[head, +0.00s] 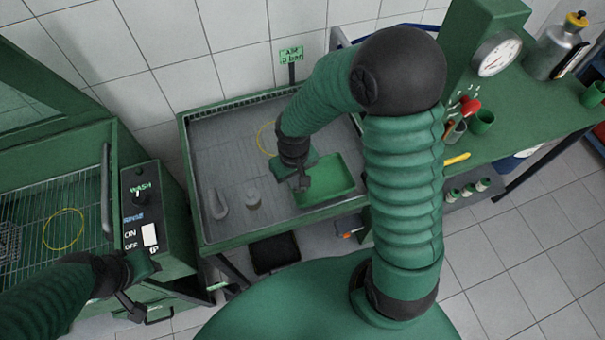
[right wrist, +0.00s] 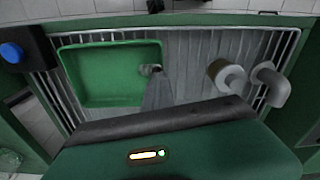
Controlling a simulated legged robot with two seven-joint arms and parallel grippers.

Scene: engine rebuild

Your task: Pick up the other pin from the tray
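The green tray (head: 337,186) lies in the grey basin, toward its right side. It also shows in the right wrist view (right wrist: 100,88). My right gripper (head: 303,183) is low over the tray's left part. In the right wrist view its grey fingers (right wrist: 156,82) reach over the tray's right edge. A small pale piece (right wrist: 148,70) shows at the fingertips; it may be a pin, but I cannot tell whether it is gripped. No other pin can be made out in the tray. My left gripper (head: 132,303) is at the lower left, in front of the wash cabinet, with its fingers hard to read.
A piston-like part (head: 253,198) and a grey rod-like part (head: 218,205) stand in the basin (head: 225,155), left of the tray. The wash cabinet with its wire rack (head: 30,225) is at left. A green bench (head: 540,105) with a gauge (head: 497,54) is at right.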

